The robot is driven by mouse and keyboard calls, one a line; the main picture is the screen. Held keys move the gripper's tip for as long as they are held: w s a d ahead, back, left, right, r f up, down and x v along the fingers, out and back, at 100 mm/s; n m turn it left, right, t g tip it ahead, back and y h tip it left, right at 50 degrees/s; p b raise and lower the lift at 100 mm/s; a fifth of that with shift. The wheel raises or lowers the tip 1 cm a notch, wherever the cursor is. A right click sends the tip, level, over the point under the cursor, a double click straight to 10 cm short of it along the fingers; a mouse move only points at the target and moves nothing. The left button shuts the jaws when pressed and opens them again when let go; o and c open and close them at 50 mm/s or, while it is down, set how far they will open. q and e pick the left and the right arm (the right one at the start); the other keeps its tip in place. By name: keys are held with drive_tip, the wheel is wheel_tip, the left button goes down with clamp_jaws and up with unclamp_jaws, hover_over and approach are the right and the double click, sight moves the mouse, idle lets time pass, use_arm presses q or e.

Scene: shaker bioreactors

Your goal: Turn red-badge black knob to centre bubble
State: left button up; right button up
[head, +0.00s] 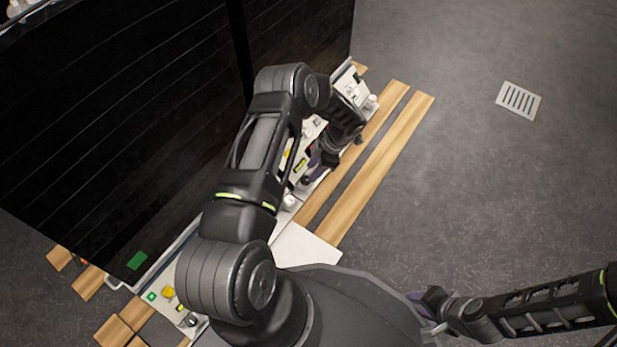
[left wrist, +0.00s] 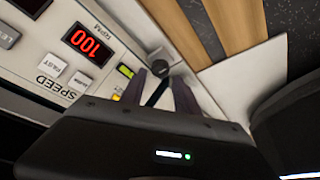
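A dark round knob (left wrist: 159,60) is at the panel edge, just beyond the fingertips of my left gripper (left wrist: 157,76). The fingers stand apart with a gap between them; I cannot tell whether they touch the knob. No red badge is visible. In the head view my left gripper (head: 316,167) is low over the panel. My right gripper (head: 432,318) is at the lower right, away from the panel.
The panel has a red display (left wrist: 87,44) reading 100 and SPEED buttons (left wrist: 57,65). A tall black cabinet (head: 120,110) stands behind the panel. Wooden planks (head: 375,175) run along its front. The grey floor (head: 500,200) to the right is open, with a drain grate (head: 518,100).

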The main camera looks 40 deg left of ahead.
sight(306, 185)
use_arm(q)
drive_tip(key=b+x, duration=0.1)
drive_tip(key=x, duration=0.3)
drive_tip(key=shift+f, duration=0.3)
drive_tip(key=shift+c, duration=0.4)
clamp_jaws()
